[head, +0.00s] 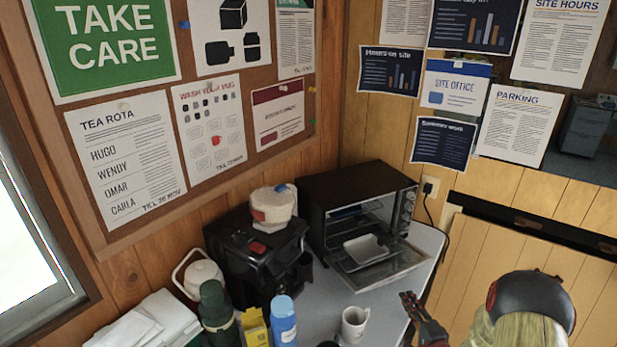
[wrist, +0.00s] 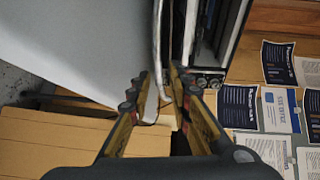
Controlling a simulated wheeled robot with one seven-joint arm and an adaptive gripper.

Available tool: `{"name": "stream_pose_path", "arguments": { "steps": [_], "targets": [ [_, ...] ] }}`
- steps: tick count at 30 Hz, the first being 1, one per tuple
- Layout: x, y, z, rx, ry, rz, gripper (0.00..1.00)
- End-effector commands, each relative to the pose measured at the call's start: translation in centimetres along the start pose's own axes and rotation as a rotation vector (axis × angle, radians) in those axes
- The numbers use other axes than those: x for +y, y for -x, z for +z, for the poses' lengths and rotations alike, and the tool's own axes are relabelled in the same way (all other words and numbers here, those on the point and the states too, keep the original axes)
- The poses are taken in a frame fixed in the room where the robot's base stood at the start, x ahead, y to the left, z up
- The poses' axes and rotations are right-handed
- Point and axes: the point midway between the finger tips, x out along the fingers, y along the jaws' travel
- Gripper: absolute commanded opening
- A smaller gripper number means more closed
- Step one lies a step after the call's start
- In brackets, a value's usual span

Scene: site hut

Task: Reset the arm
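My gripper (head: 408,300) is in the lower right of the head view, in front of the open oven door and apart from it in that picture. In the wrist view its two fingers (wrist: 159,84) stand apart with a gap and nothing held between them. A thin pale edge, probably of the oven door (wrist: 157,40), runs beyond the fingertips. The black toaster oven (head: 358,190) stands at the back of the table with its door (head: 385,277) lowered. A white dish (head: 366,250) sits at the opening.
A white mug (head: 354,325), a blue bottle (head: 283,320), a green flask (head: 214,308) and a black coffee machine (head: 250,255) crowd the table (head: 318,298). A white roll-shaped item (head: 273,207) is on the machine. A pale, dark-topped object (head: 530,310) is at lower right.

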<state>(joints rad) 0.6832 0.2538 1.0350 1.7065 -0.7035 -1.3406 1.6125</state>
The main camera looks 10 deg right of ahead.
Motion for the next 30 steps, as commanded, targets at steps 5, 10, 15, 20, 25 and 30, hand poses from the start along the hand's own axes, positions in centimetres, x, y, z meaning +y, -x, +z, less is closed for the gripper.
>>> {"name": "stream_pose_path", "arguments": {
  "steps": [5, 10, 15, 20, 25, 30],
  "targets": [
    [-4.0, -2.0, -0.1, 0.014, 0.179, 0.079, 0.2],
    [-10.7, -2.9, 0.6, 0.032, 0.475, 0.241, 0.2],
    [-17.2, -0.8, 2.9, 0.014, 0.727, 0.405, 0.2],
    [-22.4, 4.0, 6.4, -0.055, 0.92, 0.546, 0.2],
    [-26.1, 11.5, 11.3, -0.197, 1.087, 0.664, 0.2],
    [-27.8, 20.6, 16.7, -0.412, 1.229, 0.729, 0.2]
  ]
}}
